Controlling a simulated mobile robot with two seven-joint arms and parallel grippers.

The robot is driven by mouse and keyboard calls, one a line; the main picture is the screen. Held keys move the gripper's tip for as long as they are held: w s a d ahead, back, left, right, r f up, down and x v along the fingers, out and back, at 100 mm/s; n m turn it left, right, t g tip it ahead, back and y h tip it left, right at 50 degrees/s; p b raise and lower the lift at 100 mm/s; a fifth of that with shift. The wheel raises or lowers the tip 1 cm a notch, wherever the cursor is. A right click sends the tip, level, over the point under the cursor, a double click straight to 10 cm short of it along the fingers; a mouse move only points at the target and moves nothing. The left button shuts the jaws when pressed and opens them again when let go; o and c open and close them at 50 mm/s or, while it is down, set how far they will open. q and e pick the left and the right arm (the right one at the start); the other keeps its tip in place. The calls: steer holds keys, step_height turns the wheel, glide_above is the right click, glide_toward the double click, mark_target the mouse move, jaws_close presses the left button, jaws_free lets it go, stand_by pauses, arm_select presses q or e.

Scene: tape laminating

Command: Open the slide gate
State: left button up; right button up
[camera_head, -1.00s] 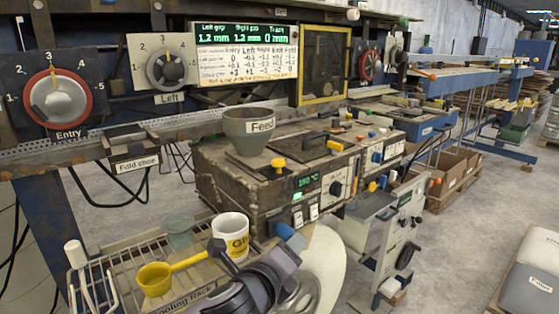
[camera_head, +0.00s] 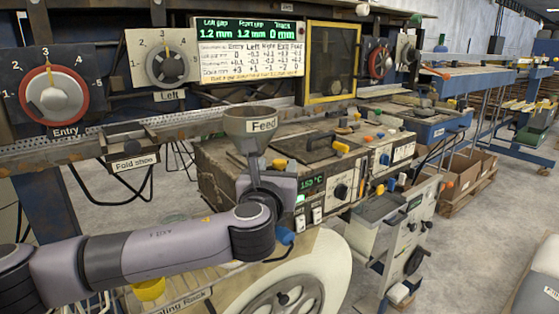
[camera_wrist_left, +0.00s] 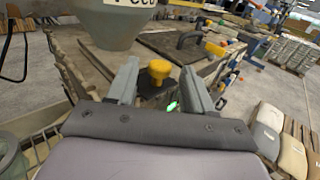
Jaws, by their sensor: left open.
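My left gripper (camera_wrist_left: 160,84) is open, with one grey finger on each side of a yellow knob (camera_wrist_left: 158,70) in the left wrist view. The knob stands on the machine's top beside the funnel; I cannot tell whether the fingers touch it. The funnel also shows in the left wrist view (camera_wrist_left: 112,22). I see no part labelled slide gate. My right gripper is not in view.
The machine's front panel (camera_head: 312,200) has a green display and switches. A second yellow knob (camera_head: 341,146) sits by a black handle further right. A cooling rack (camera_head: 190,301) with a yellow ladle (camera_head: 149,289) lies below my arm. The fold shoe (camera_head: 130,148) is at left.

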mark_target(278, 164)
arm_select(q)
steer(key=shift+w+d, duration=0.15)
steer(key=shift+w, duration=0.8)
steer(key=shift+w+d, duration=0.15)
steer(key=shift+w, duration=0.8)
